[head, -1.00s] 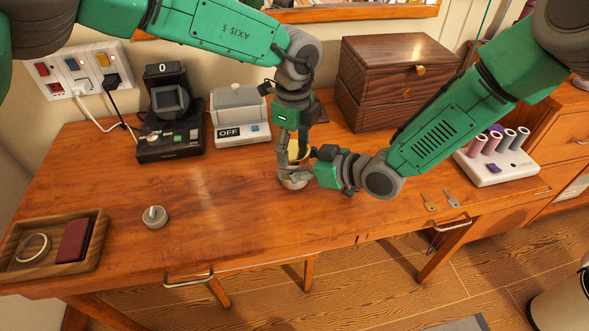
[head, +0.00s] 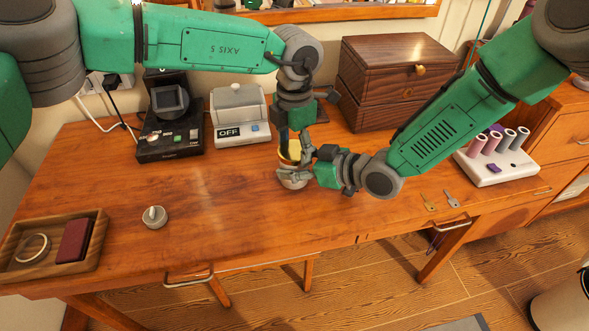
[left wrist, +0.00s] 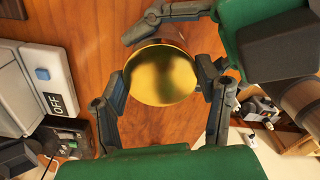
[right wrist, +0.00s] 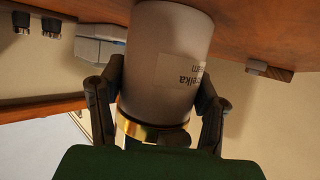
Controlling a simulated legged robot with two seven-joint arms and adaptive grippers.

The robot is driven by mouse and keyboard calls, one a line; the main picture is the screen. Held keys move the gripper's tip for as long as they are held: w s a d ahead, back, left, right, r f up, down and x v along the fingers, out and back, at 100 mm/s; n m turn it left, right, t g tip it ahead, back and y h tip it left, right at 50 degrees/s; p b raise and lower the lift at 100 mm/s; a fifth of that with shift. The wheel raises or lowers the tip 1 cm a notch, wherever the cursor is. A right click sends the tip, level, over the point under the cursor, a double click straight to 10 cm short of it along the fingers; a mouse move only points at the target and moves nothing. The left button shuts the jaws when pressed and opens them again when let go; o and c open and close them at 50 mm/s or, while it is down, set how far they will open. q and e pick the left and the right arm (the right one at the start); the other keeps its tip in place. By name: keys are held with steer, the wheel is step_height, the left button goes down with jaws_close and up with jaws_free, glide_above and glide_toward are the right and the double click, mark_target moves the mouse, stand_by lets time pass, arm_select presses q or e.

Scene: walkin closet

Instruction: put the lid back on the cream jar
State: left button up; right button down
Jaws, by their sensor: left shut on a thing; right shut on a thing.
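The cream jar (head: 293,181) stands at the middle of the wooden desk, partly hidden by my grippers. It is a white jar with a printed label in the right wrist view (right wrist: 172,60). My right gripper (right wrist: 155,108) is shut on its sides. The gold lid (head: 291,151) is at the jar's mouth; its round shiny top shows in the left wrist view (left wrist: 162,75). My left gripper (left wrist: 165,78) is shut on the lid from above, one finger on each side. In the right wrist view the lid's gold rim (right wrist: 150,131) meets the jar; whether it is fully seated, I cannot tell.
An OFF-marked box (head: 240,115) and a black device (head: 170,120) stand behind left; a wooden drawer box (head: 390,80) is behind right. A small grey knobbed pot (head: 154,217), a tray (head: 90,262) and keys (head: 451,198) lie around. The desk's front middle is clear.

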arm_select(q)
steer(key=m, duration=0.7)
steer(key=shift+w, duration=0.15)
arm_select(e)
steer(key=shift+s+a, duration=0.1)
arm_select(q)
steer(key=m, duration=0.6)
steer(key=shift+a, duration=0.1)
steer(key=o, duration=1.4)
steer(key=shift+c, duration=0.2)
steer(key=shift+r, duration=0.55)
step_height(320, 180, up, 11)
steer(key=shift+f, duration=0.1)
